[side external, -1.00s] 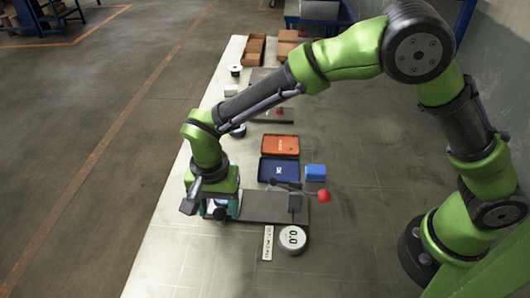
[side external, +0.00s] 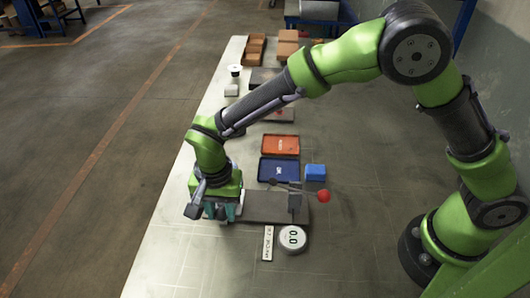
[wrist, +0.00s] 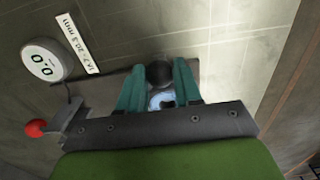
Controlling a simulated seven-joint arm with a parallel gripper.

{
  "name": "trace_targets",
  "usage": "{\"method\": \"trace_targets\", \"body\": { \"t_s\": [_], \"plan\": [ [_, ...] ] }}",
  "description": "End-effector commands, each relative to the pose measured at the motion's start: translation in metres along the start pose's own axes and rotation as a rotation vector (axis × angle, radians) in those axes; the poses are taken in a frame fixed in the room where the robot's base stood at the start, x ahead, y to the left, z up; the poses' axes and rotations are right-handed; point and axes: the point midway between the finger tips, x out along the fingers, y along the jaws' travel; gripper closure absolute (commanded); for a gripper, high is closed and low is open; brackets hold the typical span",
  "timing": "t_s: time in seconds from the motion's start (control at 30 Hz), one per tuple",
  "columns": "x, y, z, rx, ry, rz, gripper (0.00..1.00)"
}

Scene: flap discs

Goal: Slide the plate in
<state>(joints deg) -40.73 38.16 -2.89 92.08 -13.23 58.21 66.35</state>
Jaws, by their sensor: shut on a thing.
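My gripper (side external: 222,212) is at the left end of a dark grey flat base (side external: 262,207) in the side view. In the wrist view its teal fingers (wrist: 158,82) are shut around a small piece with a dark round top (wrist: 160,73) and a pale blue, shiny part (wrist: 161,100). I cannot tell for sure whether this piece is the plate. The fingers and wrist hide much of it. A lever with a red ball (side external: 323,196) stands at the base's right end, and the ball also shows in the wrist view (wrist: 36,128).
A round gauge reading 0.0 (side external: 292,238) and a label strip (side external: 268,243) lie in front of the base. The table's front right is clear.

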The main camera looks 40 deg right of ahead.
Motion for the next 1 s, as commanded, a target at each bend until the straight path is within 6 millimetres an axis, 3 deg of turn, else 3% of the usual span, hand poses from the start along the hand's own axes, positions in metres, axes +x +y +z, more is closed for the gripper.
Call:
{"method": "trace_targets", "body": {
  "t_s": [1.0],
  "plan": [
    [-0.001,0.072,0.000,0.001,0.000,-0.001,0.83]
  ]
}}
